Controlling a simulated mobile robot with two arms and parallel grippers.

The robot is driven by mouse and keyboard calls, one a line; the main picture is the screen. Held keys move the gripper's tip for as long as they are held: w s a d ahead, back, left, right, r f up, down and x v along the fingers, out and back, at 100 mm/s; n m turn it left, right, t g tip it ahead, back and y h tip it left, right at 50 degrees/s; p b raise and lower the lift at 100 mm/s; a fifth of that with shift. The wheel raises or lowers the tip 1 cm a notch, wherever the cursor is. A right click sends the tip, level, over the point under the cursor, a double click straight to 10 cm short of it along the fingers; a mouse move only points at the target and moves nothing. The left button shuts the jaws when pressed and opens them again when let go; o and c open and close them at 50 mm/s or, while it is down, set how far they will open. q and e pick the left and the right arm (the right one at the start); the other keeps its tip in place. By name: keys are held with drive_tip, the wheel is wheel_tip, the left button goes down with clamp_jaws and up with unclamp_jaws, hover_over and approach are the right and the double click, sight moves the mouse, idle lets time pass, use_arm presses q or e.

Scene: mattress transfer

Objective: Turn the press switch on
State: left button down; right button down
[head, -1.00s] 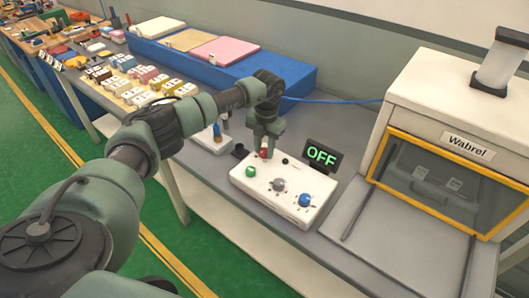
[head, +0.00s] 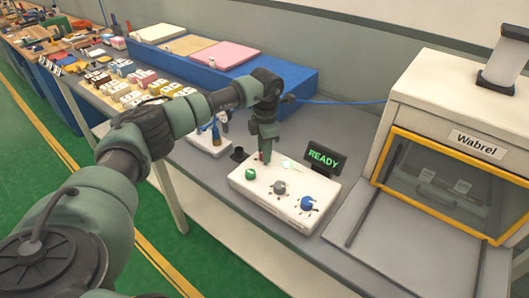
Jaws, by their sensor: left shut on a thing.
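A white control box (head: 250,186) sits on the grey bench. It has a green button (head: 250,174), a grey knob (head: 279,188), a blue knob (head: 307,202) and a small pale lit lamp (head: 288,164). A black display (head: 322,158) behind it reads READY in green. My left gripper (head: 264,156) points down at the back left of the box, shut on the red switch (head: 262,157), which is mostly hidden by the fingers. The press (head: 460,120), labelled Wabrel, stands at right with its yellow-framed window lowered. My right gripper is not in view.
A black round cup (head: 238,154) and a white tray with small bottles (head: 212,143) stand left of the box. A long blue block (head: 290,86) with coloured pads lies behind. A flat metal plate (head: 395,235) lies before the press.

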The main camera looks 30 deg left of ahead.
use_arm(q)
drive_tip(key=shift+r, duration=0.1)
idle(0.4)
drive_tip(key=c, duration=1.1)
unclamp_jaws()
drive_tip(key=shift+o, duration=0.2)
drive_tip(key=shift+r, duration=0.1)
wheel_tip(320, 180, up, 8)
drive_tip(key=shift+d+f+b, duration=0.1)
drive_tip(key=shift+f+b, duration=0.1)
drive_tip(key=shift+b, duration=0.65)
